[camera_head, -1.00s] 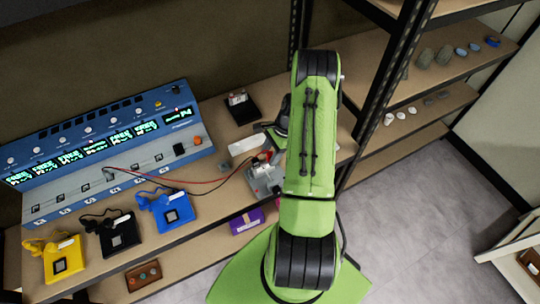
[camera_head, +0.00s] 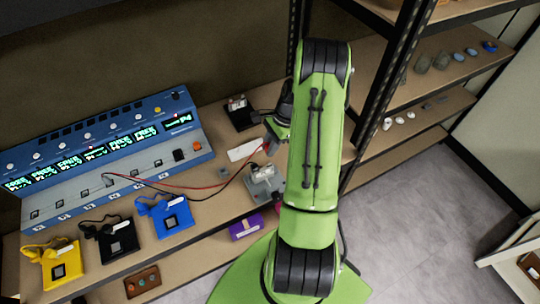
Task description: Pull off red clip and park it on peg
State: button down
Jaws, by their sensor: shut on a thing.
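My gripper (camera_head: 270,138) is at the back right of the bench, largely hidden behind my green arm. It is shut on the red clip (camera_head: 266,147), which is tiny in this view and sits at the end of the red lead (camera_head: 210,187). The clip is above and behind the grey device (camera_head: 264,183), and appears apart from it. A black lead still runs to the device's top. A white plate (camera_head: 243,150) lies just left of the gripper. I cannot make out the peg.
A blue instrument panel (camera_head: 110,150) with lit displays fills the bench's left. Yellow (camera_head: 60,265), black (camera_head: 118,240) and blue (camera_head: 170,217) boxes stand in front. A black box (camera_head: 240,114) is behind the white plate. A shelf upright (camera_head: 375,90) stands right of my arm.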

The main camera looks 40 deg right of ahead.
notch_tip(320, 180, up, 3)
jog(key=shift+f, duration=0.15)
jog(key=shift+f, duration=0.1)
notch_tip(320, 180, down, 6)
jog(key=b, duration=0.3)
jog(key=shift+b, duration=0.4)
jog(key=shift+w+r, duration=0.15)
jog(key=shift+r, duration=0.05)
jog(key=w+a+p, duration=0.1)
jog(key=w, duration=0.6)
jog(key=shift+a, duration=0.2)
